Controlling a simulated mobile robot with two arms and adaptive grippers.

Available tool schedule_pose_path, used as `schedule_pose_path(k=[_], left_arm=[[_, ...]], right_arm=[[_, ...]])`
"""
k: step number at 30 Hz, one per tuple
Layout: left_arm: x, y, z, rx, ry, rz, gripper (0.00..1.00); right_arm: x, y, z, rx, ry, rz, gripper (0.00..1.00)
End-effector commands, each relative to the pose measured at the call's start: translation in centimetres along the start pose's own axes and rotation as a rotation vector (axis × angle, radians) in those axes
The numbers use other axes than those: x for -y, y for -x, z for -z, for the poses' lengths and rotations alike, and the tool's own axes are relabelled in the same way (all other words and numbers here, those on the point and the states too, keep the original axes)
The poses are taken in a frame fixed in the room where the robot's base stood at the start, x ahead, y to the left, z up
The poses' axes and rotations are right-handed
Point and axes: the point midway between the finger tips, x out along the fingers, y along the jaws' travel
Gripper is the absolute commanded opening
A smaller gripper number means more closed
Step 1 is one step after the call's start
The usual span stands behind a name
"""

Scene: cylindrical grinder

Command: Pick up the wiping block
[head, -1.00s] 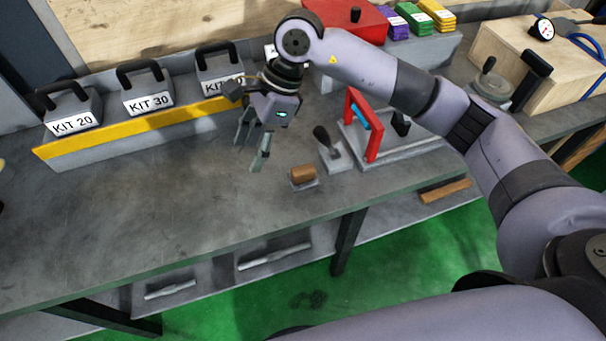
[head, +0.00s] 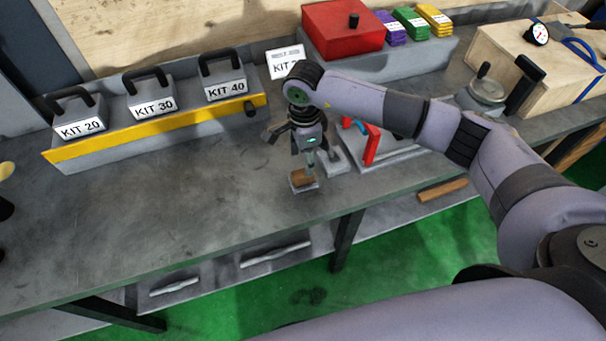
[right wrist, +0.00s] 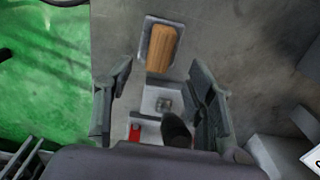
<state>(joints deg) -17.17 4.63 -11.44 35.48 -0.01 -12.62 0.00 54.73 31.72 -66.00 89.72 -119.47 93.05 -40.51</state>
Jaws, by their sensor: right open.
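The wiping block, a wooden-brown grip on a grey base (head: 303,182), sits on the grey workbench near its front edge. In the right wrist view the wiping block (right wrist: 162,45) lies just beyond the fingertips, roughly between their lines. My right gripper (head: 304,160) points down just above and behind the block in the head view; whether it touches cannot be told there. In the right wrist view my right gripper (right wrist: 161,72) is open with nothing held. My left gripper is not in view.
A black-handled tool (right wrist: 177,128) on a grey base stands close by, under the gripper. A red-framed fixture (head: 371,146) is right of it. Kit boxes (head: 152,103) stand behind a yellow-edged ledge (head: 160,128).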

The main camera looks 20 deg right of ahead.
Motion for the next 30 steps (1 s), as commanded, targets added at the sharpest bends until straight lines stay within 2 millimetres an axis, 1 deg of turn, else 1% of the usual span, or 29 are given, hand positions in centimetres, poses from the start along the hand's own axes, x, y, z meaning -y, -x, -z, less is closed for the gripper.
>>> schedule_pose_path(k=[5,9,13,16,21,30], left_arm=[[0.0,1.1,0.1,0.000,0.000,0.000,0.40],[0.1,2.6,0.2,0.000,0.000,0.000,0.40],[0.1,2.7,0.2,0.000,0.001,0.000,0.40],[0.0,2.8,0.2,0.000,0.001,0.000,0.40],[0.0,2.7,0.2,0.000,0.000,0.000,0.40],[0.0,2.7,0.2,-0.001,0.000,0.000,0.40]], right_arm=[[-0.1,-1.1,-0.1,0.000,-0.001,-0.004,0.50],[-0.3,-3.2,-0.4,0.000,-0.002,-0.005,0.50],[-0.1,-4.9,-0.3,0.001,-0.001,-0.002,0.50],[-0.1,-5.4,-0.3,0.001,0.000,0.000,0.50],[-0.1,-5.5,-0.3,0.001,0.000,0.001,0.50],[-0.1,-5.4,-0.3,0.001,0.000,0.001,0.31]])
